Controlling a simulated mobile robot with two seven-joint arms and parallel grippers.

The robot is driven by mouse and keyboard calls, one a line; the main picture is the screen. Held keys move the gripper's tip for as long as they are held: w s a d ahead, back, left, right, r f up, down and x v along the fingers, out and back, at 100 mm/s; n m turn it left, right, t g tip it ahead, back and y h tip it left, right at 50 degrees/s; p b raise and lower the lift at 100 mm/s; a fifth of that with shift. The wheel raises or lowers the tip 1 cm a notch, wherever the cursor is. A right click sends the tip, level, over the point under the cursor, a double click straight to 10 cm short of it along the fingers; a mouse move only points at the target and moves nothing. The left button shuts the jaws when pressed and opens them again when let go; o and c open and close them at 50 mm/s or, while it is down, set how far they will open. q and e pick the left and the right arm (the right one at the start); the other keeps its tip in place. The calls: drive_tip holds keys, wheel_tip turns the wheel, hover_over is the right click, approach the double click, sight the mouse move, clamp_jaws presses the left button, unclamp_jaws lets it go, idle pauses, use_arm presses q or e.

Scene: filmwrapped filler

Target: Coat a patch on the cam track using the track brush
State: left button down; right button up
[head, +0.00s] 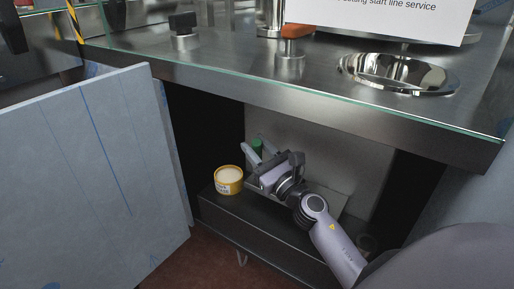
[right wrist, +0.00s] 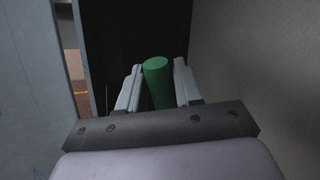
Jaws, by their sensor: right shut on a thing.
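My right gripper (head: 257,149) reaches into the open cabinet under the steel counter. It is shut on a green cylinder (head: 256,145), which looks like the handle of the track brush. In the right wrist view the green cylinder (right wrist: 157,82) stands between the two fingers of my right gripper (right wrist: 158,76); its bristles are hidden. A yellow tub (head: 228,187) with pale contents stands on the cabinet shelf, left of the gripper and apart from it. I cannot make out the cam track. My left gripper is not in view.
The blue-grey cabinet door (head: 85,165) stands open at left. The counter's glass-edged front (head: 330,112) overhangs my right arm. On the counter are a shiny round dish (head: 400,75), an orange-topped knob (head: 297,32) and a white sign (head: 375,14).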

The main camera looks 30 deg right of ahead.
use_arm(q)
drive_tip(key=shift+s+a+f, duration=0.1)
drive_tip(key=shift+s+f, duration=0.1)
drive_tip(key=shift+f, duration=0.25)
use_arm(e)
drive_tip(key=shift+f, duration=0.15)
use_arm(q)
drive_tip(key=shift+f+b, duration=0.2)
drive_tip(key=shift+b, duration=0.2)
use_arm(e)
drive_tip(key=shift+f, duration=0.25)
